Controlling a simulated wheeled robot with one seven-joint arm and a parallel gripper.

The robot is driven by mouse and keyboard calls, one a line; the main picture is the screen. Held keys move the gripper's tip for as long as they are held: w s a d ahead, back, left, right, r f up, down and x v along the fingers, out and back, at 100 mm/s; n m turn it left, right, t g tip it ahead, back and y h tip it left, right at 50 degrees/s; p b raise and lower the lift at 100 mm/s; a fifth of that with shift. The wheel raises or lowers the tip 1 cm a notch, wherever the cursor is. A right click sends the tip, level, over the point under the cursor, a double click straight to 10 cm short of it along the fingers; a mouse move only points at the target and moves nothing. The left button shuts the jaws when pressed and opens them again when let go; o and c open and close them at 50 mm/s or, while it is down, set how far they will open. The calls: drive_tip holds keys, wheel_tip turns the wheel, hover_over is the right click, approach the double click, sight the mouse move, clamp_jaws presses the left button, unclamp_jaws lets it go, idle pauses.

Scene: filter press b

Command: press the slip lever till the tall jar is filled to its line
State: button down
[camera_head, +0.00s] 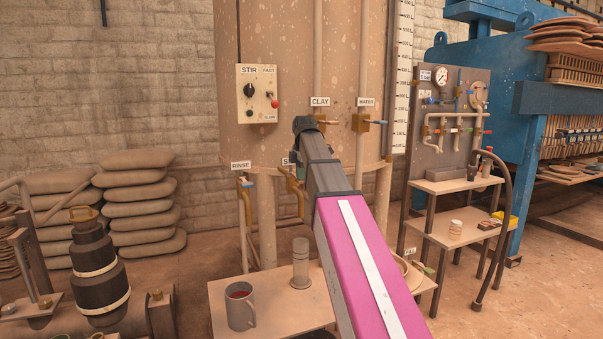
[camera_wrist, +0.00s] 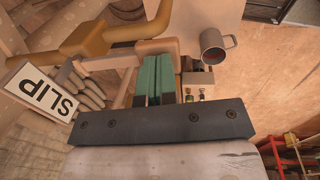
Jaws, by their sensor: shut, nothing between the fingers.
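The tall jar (camera_head: 300,265), a narrow clear-grey cylinder, stands upright on the low table below the taps. Its line and any filling are too small to make out. The SLIP sign (camera_wrist: 42,90) shows in the wrist view; in the head view my arm covers most of it. The brass slip tap (camera_head: 294,187) hangs below the sign, partly hidden by my arm; its brass pipework (camera_wrist: 92,36) also crosses the wrist view. I cannot make out the lever clearly. My gripper (camera_wrist: 166,58) is shut and empty, its green fingers beside the tap pipework; whether they touch is unclear.
A grey mug (camera_head: 239,308) with reddish contents stands left of the jar on the table (camera_head: 222,289). The RINSE tap (camera_head: 245,190) hangs left of the slip tap. CLAY (camera_head: 318,118) and WATER (camera_head: 367,123) valves sit above on the tank.

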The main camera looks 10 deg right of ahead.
sight(302, 183)
drive_tip(key=shift+s+f+t, duration=0.4)
drive_tip(key=shift+f+t, duration=0.25)
drive_tip(key=shift+t, duration=0.25)
drive_tip(key=shift+w+f+t, duration=0.15)
drive_tip(key=shift+f+t, duration=0.15)
drive_tip(key=shift+f, duration=1.25)
idle(0.6)
idle(3.2)
